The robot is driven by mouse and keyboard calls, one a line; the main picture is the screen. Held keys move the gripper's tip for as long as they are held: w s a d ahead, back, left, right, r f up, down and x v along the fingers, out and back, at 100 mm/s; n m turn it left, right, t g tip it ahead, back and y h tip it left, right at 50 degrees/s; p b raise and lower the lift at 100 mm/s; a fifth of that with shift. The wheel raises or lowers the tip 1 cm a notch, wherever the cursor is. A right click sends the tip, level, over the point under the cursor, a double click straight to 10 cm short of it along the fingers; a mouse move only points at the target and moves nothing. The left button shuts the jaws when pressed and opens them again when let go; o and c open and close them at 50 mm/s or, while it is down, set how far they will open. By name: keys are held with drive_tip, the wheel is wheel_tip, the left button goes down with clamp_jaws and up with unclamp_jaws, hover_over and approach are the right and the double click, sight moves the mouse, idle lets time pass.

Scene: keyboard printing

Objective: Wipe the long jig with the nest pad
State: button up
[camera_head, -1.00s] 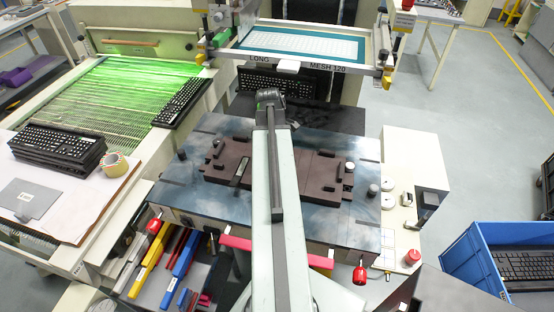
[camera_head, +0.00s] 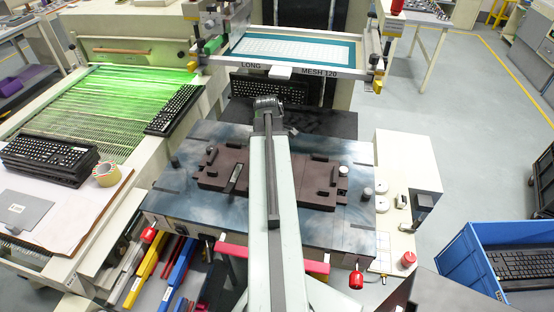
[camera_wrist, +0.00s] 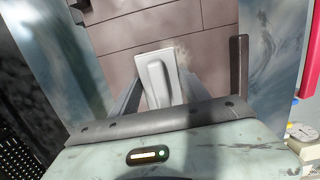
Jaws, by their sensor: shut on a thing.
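The long jig (camera_head: 318,182) is a dark brown plate with raised black blocks, lying on the blue-grey machine table. My arm crosses in front of its middle. In the wrist view, the jig (camera_wrist: 200,20) fills the upper middle. The nest pad (camera_wrist: 158,82) is a pale grey block with a raised grip. My gripper (camera_wrist: 160,92) is shut on it, one finger on each side, over the jig's brown surface. I cannot tell whether the pad's underside touches the jig. A pale smudge shows on the jig just beyond the pad. My arm hides the gripper and pad in the head view.
A raised screen frame (camera_head: 292,47) marked LONG, MESH 120 stands behind the jig. A conveyor with green light (camera_head: 118,105) is at left. A blue crate (camera_head: 470,262) is at lower right. A round knob (camera_head: 368,193) stands on the table right of the jig.

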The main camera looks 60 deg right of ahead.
drive_tip(key=shift+s+a+f, duration=0.1)
drive_tip(key=shift+s+a, duration=0.2)
drive_tip(key=shift+a, duration=0.6)
drive_tip(key=shift+c, duration=0.6)
wheel_tip(320, 180, up, 6)
drive_tip(key=p, duration=0.6)
drive_tip(key=shift+w, duration=0.1)
wheel_tip(320, 180, up, 3)
drive_tip(key=p, duration=0.3)
